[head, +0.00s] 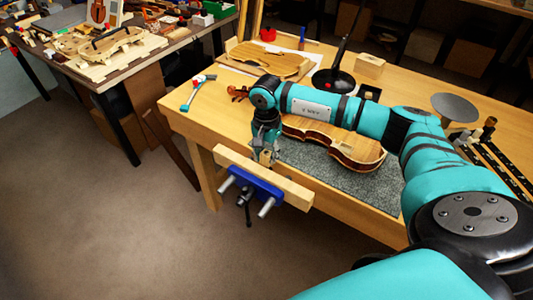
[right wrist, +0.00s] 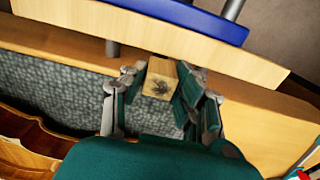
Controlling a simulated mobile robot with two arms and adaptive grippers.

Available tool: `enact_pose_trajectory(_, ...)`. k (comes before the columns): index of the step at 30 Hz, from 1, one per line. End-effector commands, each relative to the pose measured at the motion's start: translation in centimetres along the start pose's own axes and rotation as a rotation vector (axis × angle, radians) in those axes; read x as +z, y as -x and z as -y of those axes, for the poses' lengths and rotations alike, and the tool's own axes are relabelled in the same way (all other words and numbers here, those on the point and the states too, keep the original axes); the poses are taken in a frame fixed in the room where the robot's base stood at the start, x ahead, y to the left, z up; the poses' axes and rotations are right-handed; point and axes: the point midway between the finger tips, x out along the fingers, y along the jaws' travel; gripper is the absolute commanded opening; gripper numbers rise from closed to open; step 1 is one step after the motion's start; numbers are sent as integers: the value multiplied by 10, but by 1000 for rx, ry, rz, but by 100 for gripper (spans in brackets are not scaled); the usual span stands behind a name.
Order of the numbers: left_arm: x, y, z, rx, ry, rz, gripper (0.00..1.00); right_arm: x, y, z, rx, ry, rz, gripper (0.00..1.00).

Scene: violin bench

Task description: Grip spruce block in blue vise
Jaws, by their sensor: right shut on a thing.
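The blue vise (head: 252,187) is mounted on the bench's front edge, with a long pale wooden jaw (head: 290,192). In the right wrist view its blue part (right wrist: 185,14) and wooden jaw (right wrist: 240,65) cross the top, with a gap between jaw and bench edge. My right gripper (head: 265,157) points down at the vise. In the right wrist view the gripper (right wrist: 160,82) is shut on a small pale spruce block (right wrist: 161,70) with a dark mark on its end. The block overlaps the gap in view; its depth is unclear. My left gripper is out of view.
A violin body (head: 350,148) lies on a grey mat (head: 310,165) beside my right arm. A hammer (head: 196,92), a violin plate (head: 270,60), a black pan-like item (head: 333,80) and another wooden block (head: 370,66) lie on the bench. Floor is free at left front.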

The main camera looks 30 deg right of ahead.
Motion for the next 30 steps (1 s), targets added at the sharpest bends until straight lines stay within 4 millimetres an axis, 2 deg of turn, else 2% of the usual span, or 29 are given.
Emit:
enact_pose_trajectory(14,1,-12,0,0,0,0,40,0,-13,0,0,0,0,12)
enact_pose_trajectory(15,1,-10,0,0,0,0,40,0,-12,0,0,0,0,34)
enact_pose_trajectory(20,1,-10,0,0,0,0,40,0,-12,0,0,0,0,55)
enact_pose_trajectory(30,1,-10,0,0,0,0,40,0,-12,0,0,0,0,56)
